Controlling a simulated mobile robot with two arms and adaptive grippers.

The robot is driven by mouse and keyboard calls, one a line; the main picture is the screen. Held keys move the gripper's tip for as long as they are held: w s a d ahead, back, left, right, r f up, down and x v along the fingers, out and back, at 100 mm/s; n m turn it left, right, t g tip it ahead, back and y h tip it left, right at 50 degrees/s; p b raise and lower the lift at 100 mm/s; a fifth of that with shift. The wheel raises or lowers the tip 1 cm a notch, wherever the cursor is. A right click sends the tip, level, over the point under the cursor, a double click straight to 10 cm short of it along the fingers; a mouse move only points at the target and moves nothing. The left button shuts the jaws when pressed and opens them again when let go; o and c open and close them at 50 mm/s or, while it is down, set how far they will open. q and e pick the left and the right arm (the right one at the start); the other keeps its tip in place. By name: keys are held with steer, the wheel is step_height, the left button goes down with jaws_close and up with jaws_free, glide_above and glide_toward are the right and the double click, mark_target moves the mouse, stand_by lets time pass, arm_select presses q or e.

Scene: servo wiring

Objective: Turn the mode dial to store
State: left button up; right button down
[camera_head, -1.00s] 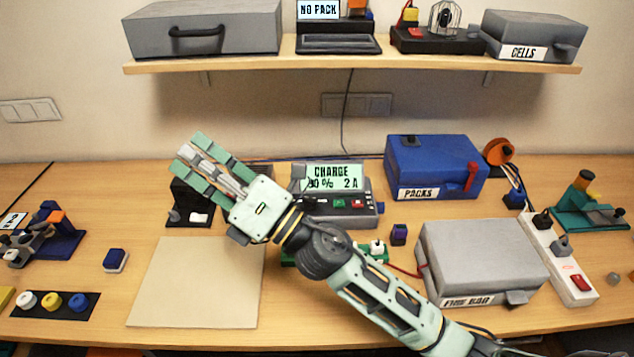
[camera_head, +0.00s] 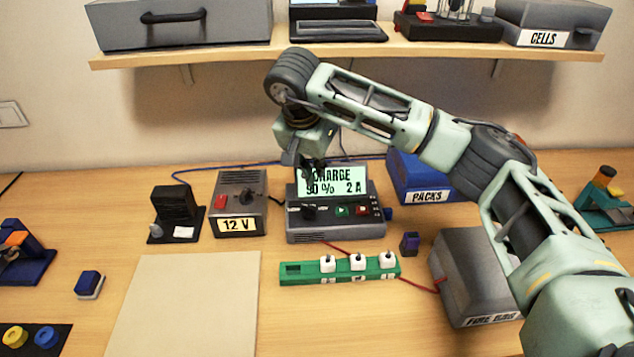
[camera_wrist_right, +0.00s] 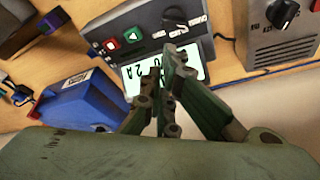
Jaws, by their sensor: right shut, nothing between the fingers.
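The grey charger (camera_head: 335,233) stands mid-table, its lit display (camera_head: 345,181) reading "CHARGE" and "2 A". The mode dial, a dark round knob (camera_head: 309,212), is on the left of its front panel, left of a green and a red button. In the wrist view the dial (camera_wrist_right: 174,16) shows near the top, with small lettering around it that I cannot read fully. My right gripper (camera_head: 316,168) is shut and empty, pointing down in front of the display's upper left. In the wrist view its fingertips (camera_wrist_right: 168,52) are apart from the dial. My left gripper is not in view.
A 12 V supply (camera_head: 241,204) stands left of the charger. A green strip with white plugs (camera_head: 340,271) lies in front. The blue PACKS box (camera_head: 425,180) and grey fire bag box (camera_head: 470,260) are to the right. A bare mat (camera_head: 185,305) lies front left.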

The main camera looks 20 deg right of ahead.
mark_target(309, 211)
steer(key=p+x, duration=0.2)
steer(key=x, duration=0.6)
steer(key=shift+f+p, duration=0.15)
steer(key=shift+p, duration=0.15)
steer(key=shift+w+f, duration=0.1)
steer(key=shift+f, duration=0.55)
steer(key=shift+d, duration=0.1)
steer(key=shift+d, duration=0.1)
